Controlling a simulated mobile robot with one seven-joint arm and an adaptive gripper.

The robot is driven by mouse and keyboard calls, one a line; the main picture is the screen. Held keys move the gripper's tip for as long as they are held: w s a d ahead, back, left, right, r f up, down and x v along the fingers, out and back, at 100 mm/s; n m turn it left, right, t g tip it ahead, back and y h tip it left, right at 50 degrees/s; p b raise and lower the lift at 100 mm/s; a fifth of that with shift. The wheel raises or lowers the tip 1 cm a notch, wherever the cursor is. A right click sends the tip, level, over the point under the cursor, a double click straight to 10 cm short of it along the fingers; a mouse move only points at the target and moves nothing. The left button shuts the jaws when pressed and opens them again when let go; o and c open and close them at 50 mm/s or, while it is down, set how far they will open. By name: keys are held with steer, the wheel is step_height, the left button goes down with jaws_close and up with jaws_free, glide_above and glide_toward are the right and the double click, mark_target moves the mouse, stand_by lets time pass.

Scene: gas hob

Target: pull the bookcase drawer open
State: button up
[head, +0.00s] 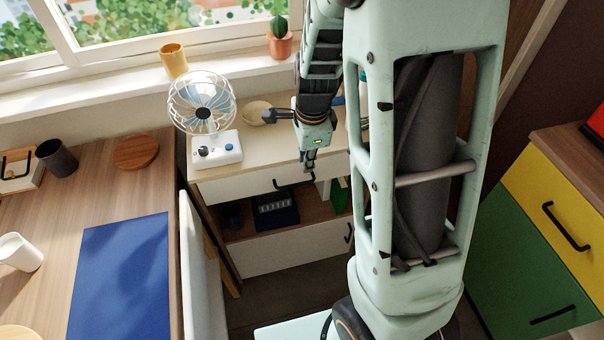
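The bookcase (222,174) stands below the window, with a pale top and an open shelf in the middle. Its upper drawer (240,188) has a white front with a black bar handle (287,184). Its lower drawer (280,259) is white, with a black handle at its right side, and looks shut. My gripper (309,162) points down at the upper drawer's front edge, close to the right end of the handle. The fingers are small and dark here, so I cannot tell whether they touch the handle or how far apart they are.
A dark blue box (276,212) sits on the shelf. A wooden table (60,215) is at left, and a green and yellow cabinet (540,235) at right. My arm hides the bookcase's right side.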

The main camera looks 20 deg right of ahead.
mark_target(304, 183)
steer(key=f, duration=0.3)
steer(key=w+f+b, duration=0.1)
steer(key=f, duration=0.2)
steer(key=w+f+b, duration=0.1)
steer(key=f, duration=0.2)
steer(key=shift+d+f, duration=0.1)
steer(key=shift+f, duration=0.25)
steer(key=shift+c, duration=0.5)
jaws_close()
steer(key=shift+s, duration=0.1)
steer(key=shift+s, duration=0.1)
